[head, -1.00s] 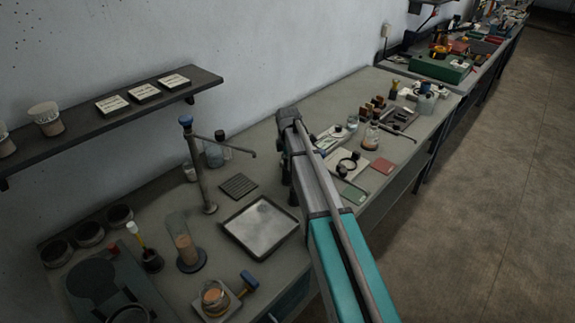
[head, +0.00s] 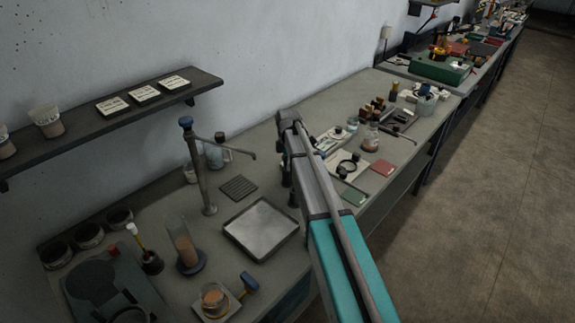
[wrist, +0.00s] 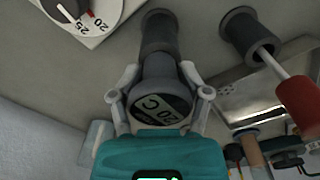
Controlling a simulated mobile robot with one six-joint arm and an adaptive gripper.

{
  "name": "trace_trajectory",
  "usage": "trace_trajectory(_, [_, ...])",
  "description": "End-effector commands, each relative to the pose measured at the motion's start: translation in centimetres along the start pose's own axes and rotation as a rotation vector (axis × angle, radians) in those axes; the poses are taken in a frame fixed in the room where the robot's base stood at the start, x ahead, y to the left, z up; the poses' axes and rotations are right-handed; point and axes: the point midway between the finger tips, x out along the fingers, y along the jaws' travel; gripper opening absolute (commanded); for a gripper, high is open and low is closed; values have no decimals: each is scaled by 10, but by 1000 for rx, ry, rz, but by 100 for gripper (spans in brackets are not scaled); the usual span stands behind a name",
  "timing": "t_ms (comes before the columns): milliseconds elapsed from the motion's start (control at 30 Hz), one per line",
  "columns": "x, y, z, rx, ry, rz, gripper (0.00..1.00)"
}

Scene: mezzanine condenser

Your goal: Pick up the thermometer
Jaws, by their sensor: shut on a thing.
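The thermometer (wrist: 160,98), a dark round-bodied piece with a pale "20 C" marking on its face, is in the wrist view. My gripper (wrist: 158,78) has its two grey fingers closed on either side of it. Behind the thermometer, a dark cylinder (wrist: 158,32) lines up with it; I cannot tell whether the two are joined or apart. In the head view my arm hides the gripper and the thermometer.
In the wrist view, a white dial plate (wrist: 95,32) is at top left, and a dark holder (wrist: 240,32) with a rod and red handle (wrist: 300,100) is at right. In the head view, a metal tray (head: 262,230) and a post (head: 200,170) stand left of my arm.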

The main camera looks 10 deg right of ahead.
Motion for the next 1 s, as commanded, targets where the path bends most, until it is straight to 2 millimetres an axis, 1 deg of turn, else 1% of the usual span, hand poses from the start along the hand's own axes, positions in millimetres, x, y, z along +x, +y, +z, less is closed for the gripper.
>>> trace_trajectory(367, [0, 0, 0, 0, 0, 0, 6])
trace_trajectory(567, [-4, 0, 0, 0, 0, 0, 6])
trace_trajectory(767, [-15, 0, 0, 1, 0, 0, 6])
trace_trajectory(1000, [-37, 0, 1, 1, 0, 0, 6])
